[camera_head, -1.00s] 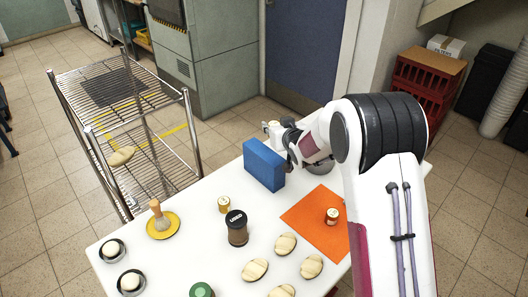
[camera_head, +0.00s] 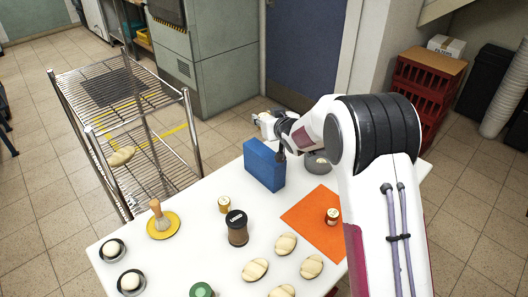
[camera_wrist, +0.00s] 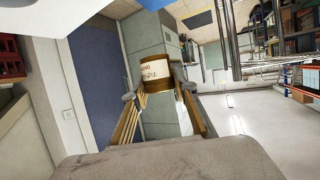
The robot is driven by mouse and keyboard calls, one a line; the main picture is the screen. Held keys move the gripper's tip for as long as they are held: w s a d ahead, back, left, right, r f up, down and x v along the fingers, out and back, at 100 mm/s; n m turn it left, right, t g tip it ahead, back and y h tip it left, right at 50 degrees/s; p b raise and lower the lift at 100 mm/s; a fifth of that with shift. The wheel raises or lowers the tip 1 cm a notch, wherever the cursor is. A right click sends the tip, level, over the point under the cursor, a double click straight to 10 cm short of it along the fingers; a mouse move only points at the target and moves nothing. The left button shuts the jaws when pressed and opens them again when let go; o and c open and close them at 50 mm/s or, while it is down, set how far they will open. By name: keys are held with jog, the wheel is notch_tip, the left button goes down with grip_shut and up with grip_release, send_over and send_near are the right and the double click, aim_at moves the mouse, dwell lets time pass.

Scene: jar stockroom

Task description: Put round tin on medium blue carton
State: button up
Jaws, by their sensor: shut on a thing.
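The blue carton (camera_head: 263,167) stands upright on the white table, near its far edge. My gripper (camera_head: 264,122) is above and behind the carton's top in the head view, apart from it as far as I can tell. In the wrist view my gripper (camera_wrist: 158,84) is shut on the round tin (camera_wrist: 155,66), which has a brown-gold body and a white label with dark writing. The tin sits between the fingertips. In the head view it is too small to make out clearly.
A grey bowl (camera_head: 318,164) stands right of the carton. A small jar (camera_head: 333,216) stands on an orange mat (camera_head: 305,212). A wire rack (camera_head: 150,140) stands left.

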jog(key=shift+f, duration=0.1)
send_over(264, 151)
jog(key=shift+s+f, duration=0.1)
jog(key=shift+f, duration=2.9)
jog(key=shift+f, duration=1.85)
jog(key=shift+f, duration=0.2)
jog(key=o, duration=1.1)
jog(key=shift+r, duration=0.25)
jog(key=shift+v, duration=6)
